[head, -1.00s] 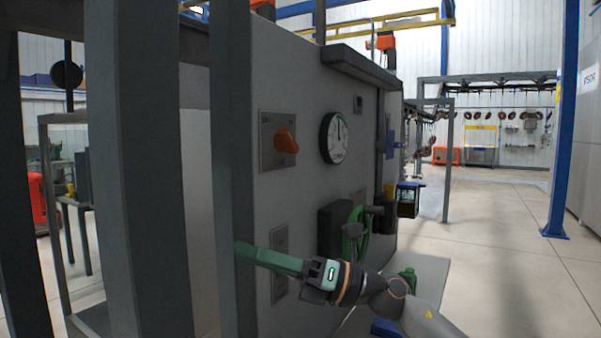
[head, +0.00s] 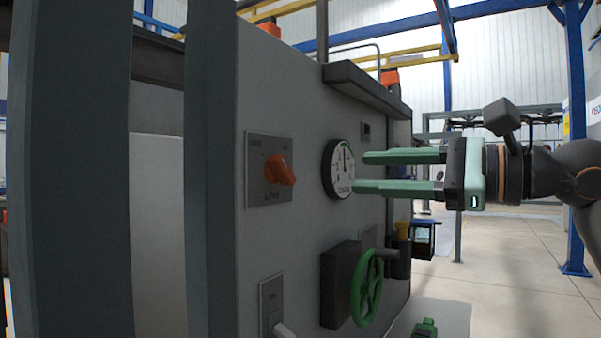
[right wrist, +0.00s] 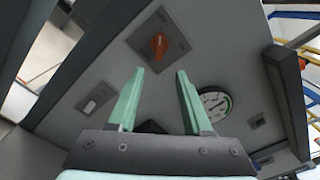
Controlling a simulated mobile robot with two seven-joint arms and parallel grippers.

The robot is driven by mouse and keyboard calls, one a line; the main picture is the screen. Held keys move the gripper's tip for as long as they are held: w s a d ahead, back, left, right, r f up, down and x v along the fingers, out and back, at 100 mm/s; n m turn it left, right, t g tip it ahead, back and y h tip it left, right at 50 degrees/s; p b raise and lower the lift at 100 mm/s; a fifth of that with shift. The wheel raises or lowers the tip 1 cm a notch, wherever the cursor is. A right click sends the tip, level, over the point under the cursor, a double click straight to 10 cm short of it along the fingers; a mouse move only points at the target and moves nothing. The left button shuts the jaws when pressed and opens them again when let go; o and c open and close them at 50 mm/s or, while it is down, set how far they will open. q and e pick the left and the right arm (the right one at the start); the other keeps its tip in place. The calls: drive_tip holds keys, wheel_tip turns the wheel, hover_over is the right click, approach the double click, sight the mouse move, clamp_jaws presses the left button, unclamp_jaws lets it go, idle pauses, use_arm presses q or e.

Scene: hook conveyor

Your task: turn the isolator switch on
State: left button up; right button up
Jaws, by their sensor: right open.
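The isolator switch is an orange knob (head: 280,170) on a square grey plate (head: 254,190) on the cabinet's face; the knob is tilted, and I cannot read its label clearly. It also shows in the right wrist view (right wrist: 158,45), beyond my fingertips. My right gripper (head: 361,172) has green fingers spread apart with nothing between them. In the head view it lies to the right of the knob, in front of the round gauge, apart from the knob. In the right wrist view the fingers (right wrist: 160,78) point toward the panel. My left gripper does not show.
A round dial gauge (head: 338,169) sits right of the switch. Below it is a green handwheel (head: 368,287) on a dark box. A lower plate with a pale lever (head: 271,305) is below the switch. Dark upright posts (head: 211,180) stand at the left. A ledge (head: 365,88) juts out above.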

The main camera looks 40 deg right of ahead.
drive_tip(key=p, duration=0.5)
approach(289, 171)
drive_tip(key=w, duration=0.2)
drive_tip(key=p+x, duration=0.1)
drive_tip(key=x, duration=0.2)
drive_tip(key=p+x, duration=0.1)
drive_tip(key=x, duration=0.2)
drive_tip(key=shift+s+a+r, duration=0.1)
drive_tip(key=shift+s+a, duration=0.1)
drive_tip(key=shift+a, duration=0.15)
drive_tip(key=shift+w+a, duration=0.1)
drive_tip(key=shift+w, duration=0.3)
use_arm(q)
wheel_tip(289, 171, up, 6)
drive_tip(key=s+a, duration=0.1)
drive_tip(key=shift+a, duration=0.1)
use_arm(e)
clamp_jaws()
